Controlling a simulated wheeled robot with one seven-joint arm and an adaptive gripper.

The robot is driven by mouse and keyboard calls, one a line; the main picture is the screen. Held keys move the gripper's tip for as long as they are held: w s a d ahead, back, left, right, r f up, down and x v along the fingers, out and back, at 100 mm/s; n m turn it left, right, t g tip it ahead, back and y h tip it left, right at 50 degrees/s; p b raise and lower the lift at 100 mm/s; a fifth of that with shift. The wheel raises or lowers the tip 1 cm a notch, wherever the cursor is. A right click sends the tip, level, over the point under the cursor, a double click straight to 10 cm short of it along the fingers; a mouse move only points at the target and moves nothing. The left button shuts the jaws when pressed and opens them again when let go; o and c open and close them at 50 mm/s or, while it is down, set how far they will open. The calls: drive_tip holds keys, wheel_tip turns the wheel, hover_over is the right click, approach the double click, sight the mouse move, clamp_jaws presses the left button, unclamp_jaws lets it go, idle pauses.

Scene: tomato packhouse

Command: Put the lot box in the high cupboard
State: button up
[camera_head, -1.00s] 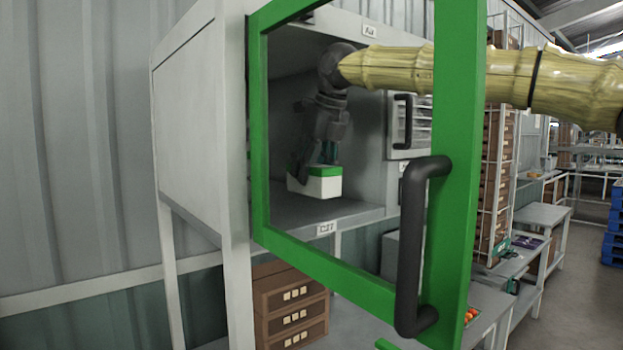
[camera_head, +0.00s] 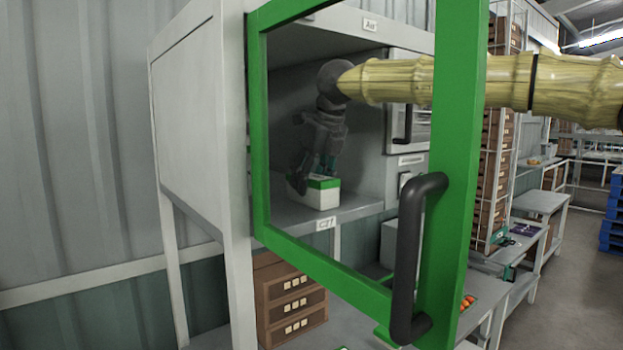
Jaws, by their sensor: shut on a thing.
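The lot box (camera_head: 320,199), white with a green top, is inside the high cupboard (camera_head: 190,125), at its lower shelf (camera_head: 352,209). My gripper (camera_head: 318,180) is shut on the box from above. The box looks level and seems to rest on the shelf, though I cannot be sure of contact. The cupboard's green-framed door (camera_head: 459,130) stands open in front, with a dark handle (camera_head: 412,255). My arm reaches in behind the door frame. The gripper fingers partly hide the top of the box.
A label marked C27 (camera_head: 325,224) is on the shelf's front edge. Brown drawers (camera_head: 291,305) stand below the cupboard. A grey unit with a handle (camera_head: 408,100) is right of the box. Shelf space shows right of the box.

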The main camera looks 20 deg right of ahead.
drive_tip(key=o, duration=1.2)
drive_tip(key=shift+c, duration=0.2)
drive_tip(key=shift+d+r, duration=0.1)
drive_tip(key=shift+r, duration=0.2)
drive_tip(key=shift+b+v, duration=0.7)
drive_tip(key=shift+v, duration=0.35)
drive_tip(key=s+d+b, duration=0.4)
drive_tip(key=s+b, duration=0.2)
drive_tip(key=s, duration=0.5)
drive_tip(key=shift+s+r, duration=0.2)
drive_tip(key=shift+s, duration=0.1)
